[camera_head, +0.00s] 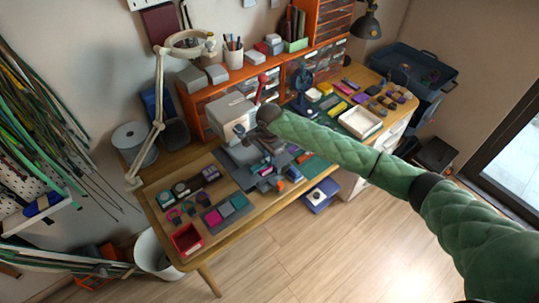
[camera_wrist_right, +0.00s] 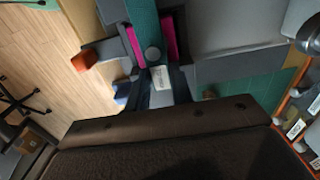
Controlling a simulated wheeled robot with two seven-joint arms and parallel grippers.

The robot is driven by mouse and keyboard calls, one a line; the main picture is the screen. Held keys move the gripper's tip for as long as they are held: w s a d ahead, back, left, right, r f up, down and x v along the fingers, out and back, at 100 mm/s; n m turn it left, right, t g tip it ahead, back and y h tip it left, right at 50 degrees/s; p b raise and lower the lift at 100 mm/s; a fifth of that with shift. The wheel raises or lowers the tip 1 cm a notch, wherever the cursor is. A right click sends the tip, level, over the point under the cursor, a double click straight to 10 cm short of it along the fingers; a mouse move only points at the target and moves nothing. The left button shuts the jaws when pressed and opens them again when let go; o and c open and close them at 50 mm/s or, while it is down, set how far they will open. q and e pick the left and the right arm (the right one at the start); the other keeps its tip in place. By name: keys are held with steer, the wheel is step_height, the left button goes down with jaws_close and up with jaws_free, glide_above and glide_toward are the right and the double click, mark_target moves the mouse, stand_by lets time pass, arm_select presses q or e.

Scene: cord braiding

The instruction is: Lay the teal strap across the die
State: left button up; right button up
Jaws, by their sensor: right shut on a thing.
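My right arm, in green quilted padding, reaches from the right edge of the head view to the grey machine (camera_head: 232,116) on the bench. My right gripper (camera_wrist_right: 158,88) is shut, mostly hidden behind its own dark brown housing in the right wrist view. The thing in its jaws is hard to make out; it appears to be the teal strap (camera_wrist_right: 146,18). Teal runs between two magenta strips (camera_wrist_right: 169,38) there. The die cannot be told apart for certain among the grey blocks and small teal and magenta pieces in front of the machine. My left gripper is out of view.
A grey tray (camera_head: 229,223) with magenta and teal pieces and a red box (camera_head: 187,239) stand at the bench's front left. A lamp arm (camera_head: 158,105) rises at the left. A white tray (camera_head: 360,122) stands at the right. The floor in front is clear.

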stand_by(0.4)
steer(key=o, duration=1)
steer(key=shift+o, duration=0.2)
